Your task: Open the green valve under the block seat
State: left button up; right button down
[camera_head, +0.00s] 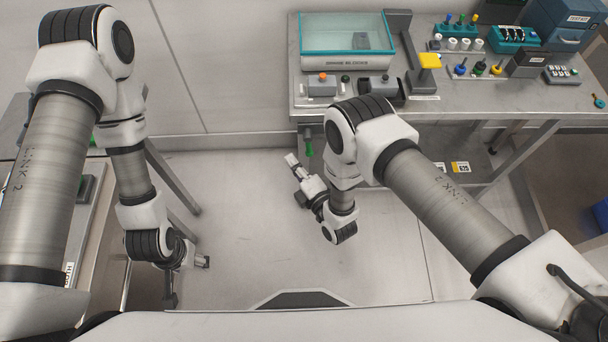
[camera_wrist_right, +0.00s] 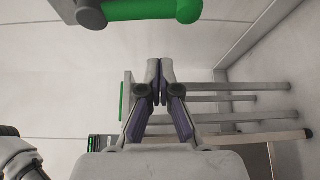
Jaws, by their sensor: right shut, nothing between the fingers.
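The green valve (camera_head: 308,147) hangs below the left front corner of the steel bench, its green handle pointing down. In the right wrist view the green handle (camera_wrist_right: 150,10) lies across the top edge, joined to a grey fitting on its left; part is cut off by the frame. My right gripper (camera_head: 291,160) is shut and empty, just below and left of the valve, apart from it. In the wrist view its fingertips (camera_wrist_right: 160,70) meet below the handle. My left gripper (camera_head: 204,262) is low at the left; its fingers are too small to judge. I cannot tell which part is the block seat.
The steel bench (camera_head: 460,112) carries a teal-rimmed clear box (camera_head: 347,35), a yellow-topped device (camera_head: 429,61), coloured knobs and a keypad (camera_head: 562,75). Bench legs stand at the right. Another table is at the left. The floor between is clear.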

aim_at(308, 144)
jog(key=w+d+b, duration=0.1)
jog(key=b, duration=0.2)
jog(key=w+d+b, duration=0.1)
jog(key=d+b, duration=0.1)
jog(key=b, duration=0.1)
jog(key=shift+d+r, duration=0.1)
jog(key=shift+r, duration=0.05)
jog(key=shift+d, duration=0.1)
